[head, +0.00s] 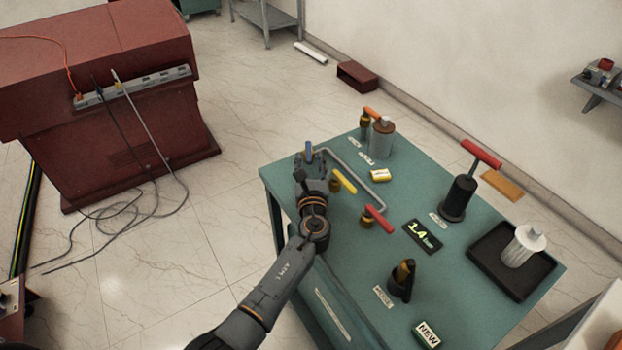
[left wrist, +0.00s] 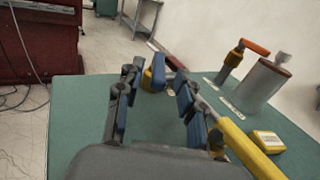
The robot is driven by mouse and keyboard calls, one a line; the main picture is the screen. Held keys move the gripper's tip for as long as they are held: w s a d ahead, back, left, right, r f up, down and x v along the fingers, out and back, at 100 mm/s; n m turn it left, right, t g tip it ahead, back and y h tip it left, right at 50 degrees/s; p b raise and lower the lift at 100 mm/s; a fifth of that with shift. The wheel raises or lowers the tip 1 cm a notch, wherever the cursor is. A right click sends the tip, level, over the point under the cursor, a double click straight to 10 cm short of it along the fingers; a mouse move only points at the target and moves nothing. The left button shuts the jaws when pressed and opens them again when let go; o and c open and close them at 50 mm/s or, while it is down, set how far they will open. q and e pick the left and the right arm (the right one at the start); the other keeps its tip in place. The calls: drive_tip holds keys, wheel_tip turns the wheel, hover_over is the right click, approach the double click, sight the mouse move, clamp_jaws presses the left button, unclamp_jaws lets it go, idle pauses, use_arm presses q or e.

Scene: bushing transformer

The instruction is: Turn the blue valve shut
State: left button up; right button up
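The blue valve shows as a blue handle (head: 308,150) at the left end of the green table in the head view. In the left wrist view the blue handle (left wrist: 158,70) is seen nearly end-on, with yellow beside it. My left gripper (head: 311,166) is open just in front of the blue valve. In the left wrist view its two fingers stand apart on either side of the handle, with the handle near the fingertips. I cannot tell whether they touch it. The valve's base is mostly hidden in the head view. My right gripper is not in view.
A yellow-handled valve (head: 345,181) stands close to the right of my left gripper. A red-handled valve (head: 379,219) and an orange-handled valve (head: 371,113) are nearby. A grey pipe (head: 352,172) runs behind. The table (head: 330,240) has bare room between the valves and the front edge.

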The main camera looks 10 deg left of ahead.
use_arm(q)
drive_tip(key=v, duration=0.9)
drive_tip(key=shift+s, duration=0.15)
